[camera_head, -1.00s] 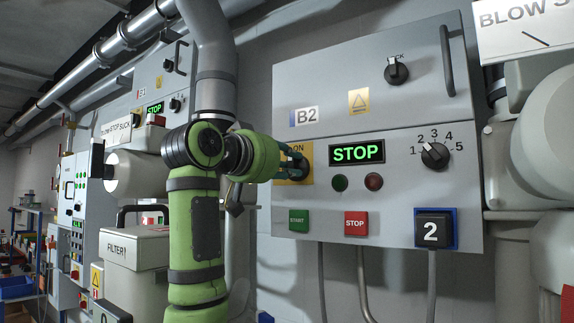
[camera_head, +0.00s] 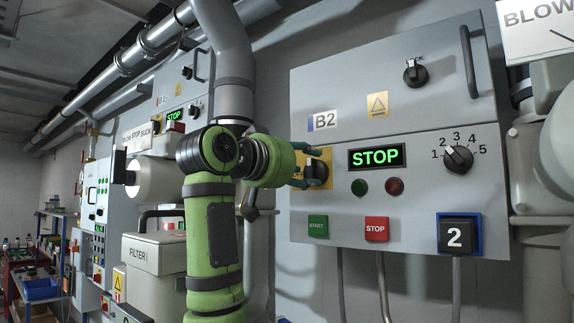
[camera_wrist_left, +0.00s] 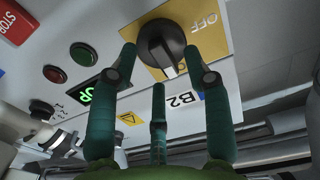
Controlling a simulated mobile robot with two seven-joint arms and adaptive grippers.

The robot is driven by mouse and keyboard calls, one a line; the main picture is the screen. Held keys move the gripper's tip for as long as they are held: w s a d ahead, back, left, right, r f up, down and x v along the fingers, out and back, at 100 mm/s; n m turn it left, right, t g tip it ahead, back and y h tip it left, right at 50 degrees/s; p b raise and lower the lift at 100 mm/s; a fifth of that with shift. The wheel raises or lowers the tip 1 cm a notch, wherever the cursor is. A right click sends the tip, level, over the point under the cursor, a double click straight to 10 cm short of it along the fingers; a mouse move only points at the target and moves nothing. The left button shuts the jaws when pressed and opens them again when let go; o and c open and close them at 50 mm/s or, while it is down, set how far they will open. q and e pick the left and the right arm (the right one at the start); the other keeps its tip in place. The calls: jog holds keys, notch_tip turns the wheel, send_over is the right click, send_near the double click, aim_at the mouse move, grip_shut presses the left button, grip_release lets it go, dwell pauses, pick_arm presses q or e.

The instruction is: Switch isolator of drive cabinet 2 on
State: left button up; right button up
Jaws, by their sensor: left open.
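The grey drive cabinet 2 (camera_head: 345,226) fills the right half of the head view, with a blue-framed "2" tag (camera_head: 458,234) at its lower right. Its black isolator knob (camera_head: 318,173) sits on a yellow plate at the left edge, partly behind my fingers. In the left wrist view the knob (camera_wrist_left: 160,45) shows on the yellow plate (camera_wrist_left: 208,32), with "OFF" to its right; a white pointer mark faces down in that picture. My left gripper (camera_head: 308,170) is open at the knob, fingers spread around it; contact cannot be told.
A green "STOP" display (camera_head: 376,157), a selector knob (camera_head: 458,158), a green START button (camera_head: 318,226) and a red STOP button (camera_head: 377,229) are on the same panel. A filter box (camera_head: 152,258) and another cabinet stand to the left. Pale pipework stands at the right.

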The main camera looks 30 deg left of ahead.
pick_arm(q)
jog(key=s+a, duration=0.1)
jog(key=s, duration=1)
jog(key=shift+a, duration=0.25)
